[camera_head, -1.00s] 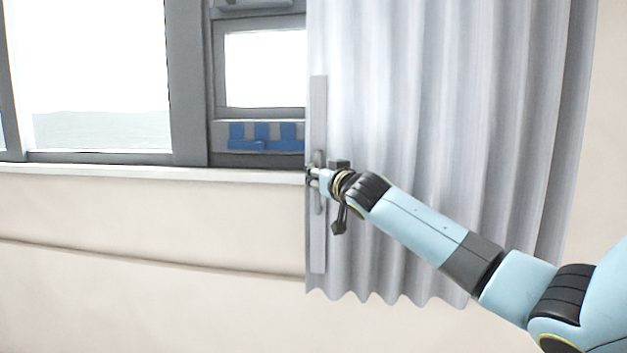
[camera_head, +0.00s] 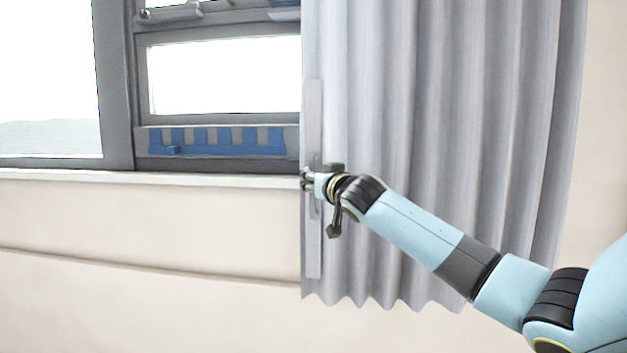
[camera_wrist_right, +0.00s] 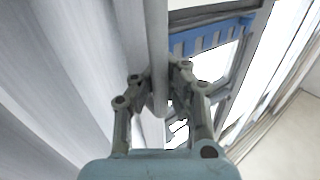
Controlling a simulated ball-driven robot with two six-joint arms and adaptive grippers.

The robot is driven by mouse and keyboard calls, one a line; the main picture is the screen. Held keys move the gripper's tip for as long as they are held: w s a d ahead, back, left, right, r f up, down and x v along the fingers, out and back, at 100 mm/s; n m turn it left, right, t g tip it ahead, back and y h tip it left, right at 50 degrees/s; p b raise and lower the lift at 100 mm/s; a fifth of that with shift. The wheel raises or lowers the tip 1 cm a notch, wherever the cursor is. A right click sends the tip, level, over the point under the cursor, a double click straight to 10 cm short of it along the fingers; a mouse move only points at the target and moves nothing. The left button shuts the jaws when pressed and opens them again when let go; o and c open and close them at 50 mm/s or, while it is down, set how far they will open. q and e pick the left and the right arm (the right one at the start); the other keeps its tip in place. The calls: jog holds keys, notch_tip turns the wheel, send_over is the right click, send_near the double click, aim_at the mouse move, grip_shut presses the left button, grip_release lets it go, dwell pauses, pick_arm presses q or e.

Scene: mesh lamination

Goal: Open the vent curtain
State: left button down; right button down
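The grey pleated curtain (camera_head: 440,120) hangs bunched on the right side of the window in the head view. A pale vertical bar (camera_head: 313,120) with a handle runs along its left edge. My right gripper (camera_head: 306,180) is at that handle, about midway down the bar. In the right wrist view, the fingers of my right gripper (camera_wrist_right: 160,80) close from both sides around the handle (camera_wrist_right: 158,50). The curtain folds (camera_wrist_right: 60,70) lie to the left there. My left gripper is not in view.
The grey-framed window (camera_head: 118,100) lies left of the curtain, with a smaller pane (camera_head: 225,75) and a blue slotted strip (camera_head: 220,140) uncovered beside it. A white sill (camera_head: 150,180) runs below. The wall (camera_head: 150,290) under the sill is clear.

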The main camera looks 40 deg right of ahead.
jog(key=shift+s+f, duration=0.2)
jog(key=shift+f, duration=0.2)
jog(key=c, duration=1.4)
grip_release()
jog(key=shift+a+r, duration=0.15)
jog(key=shift+r, duration=0.1)
jog(key=shift+c, duration=0.2)
jog(key=shift+o, duration=0.8)
jog(key=shift+r, duration=0.1)
jog(key=v, duration=1.2)
